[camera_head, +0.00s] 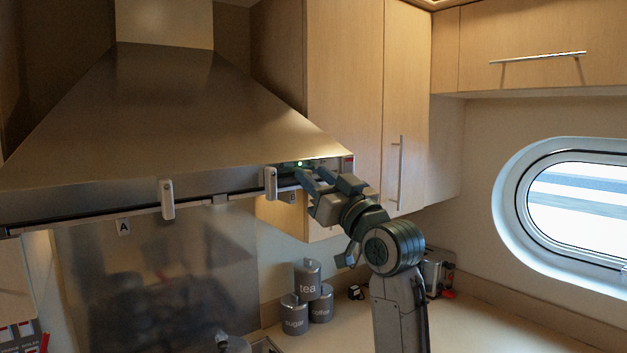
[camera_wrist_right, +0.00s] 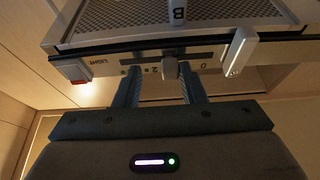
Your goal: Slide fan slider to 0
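The fan slider is a small grey knob (camera_wrist_right: 170,68) on the control strip under the front edge of the range hood (camera_head: 160,120). In the wrist view it sits between the printed 2 on its left and 0 on its right. My right gripper (camera_wrist_right: 160,87) is open, with one finger on each side of the knob and gaps visible. In the head view my right gripper (camera_head: 325,180) is at the hood's right front corner and hides the knob. I cannot tell whether a finger touches it.
A red light switch (camera_wrist_right: 77,70) lies left of the slider in the wrist view. A pale upright handle (camera_wrist_right: 238,50) hangs close to its right. Wooden cabinets (camera_head: 345,90) stand right of the hood. Canisters (camera_head: 294,315) stand on the counter below.

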